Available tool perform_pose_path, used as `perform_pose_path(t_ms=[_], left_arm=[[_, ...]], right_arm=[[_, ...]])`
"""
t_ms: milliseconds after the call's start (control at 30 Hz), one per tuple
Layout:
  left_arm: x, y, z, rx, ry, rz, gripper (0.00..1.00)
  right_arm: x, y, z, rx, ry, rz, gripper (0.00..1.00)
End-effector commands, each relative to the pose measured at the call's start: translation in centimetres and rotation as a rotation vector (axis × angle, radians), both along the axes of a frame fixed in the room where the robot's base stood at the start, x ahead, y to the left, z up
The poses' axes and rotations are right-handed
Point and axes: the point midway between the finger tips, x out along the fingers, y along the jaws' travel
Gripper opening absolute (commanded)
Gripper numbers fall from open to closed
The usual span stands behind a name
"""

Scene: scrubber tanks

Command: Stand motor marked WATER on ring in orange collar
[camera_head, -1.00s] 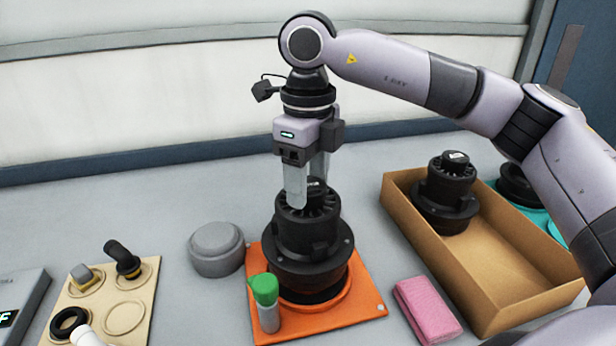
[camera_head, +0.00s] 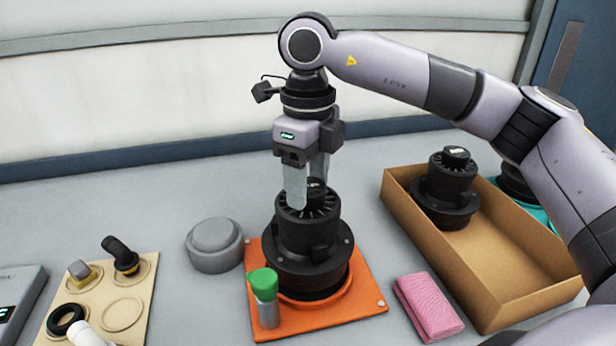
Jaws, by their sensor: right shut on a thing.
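A black finned motor (camera_head: 305,242) stands upright at the orange collar (camera_head: 345,315), over its round opening. Its label is mostly hidden between the fingers, so I cannot read it. My right gripper (camera_head: 308,196) points down from above and is shut on the top of this motor. I cannot tell whether the motor's flange fully rests on the ring, which is hidden under it. A second black motor (camera_head: 446,190) with a small white label stands in the cardboard box. My left gripper is not in view.
A grey round lid (camera_head: 214,245) lies left, a pink cloth (camera_head: 428,307) right, beside the cardboard box (camera_head: 490,309). A beige board (camera_head: 125,335) with small parts lies at left.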

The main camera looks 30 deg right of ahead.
Motion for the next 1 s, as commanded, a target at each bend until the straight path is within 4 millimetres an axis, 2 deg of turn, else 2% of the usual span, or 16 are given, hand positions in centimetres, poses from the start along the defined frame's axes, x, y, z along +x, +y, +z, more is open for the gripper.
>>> perform_pose_path(t_ms=[400, 1000], left_arm=[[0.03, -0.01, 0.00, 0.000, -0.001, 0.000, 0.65], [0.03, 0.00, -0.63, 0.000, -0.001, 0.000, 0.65]], right_arm=[[0.04, 0.05, 0.23, 0.004, -0.006, 0.000, 0.00], [0.04, 0.03, -0.57, 0.004, -0.006, 0.000, 0.00]])
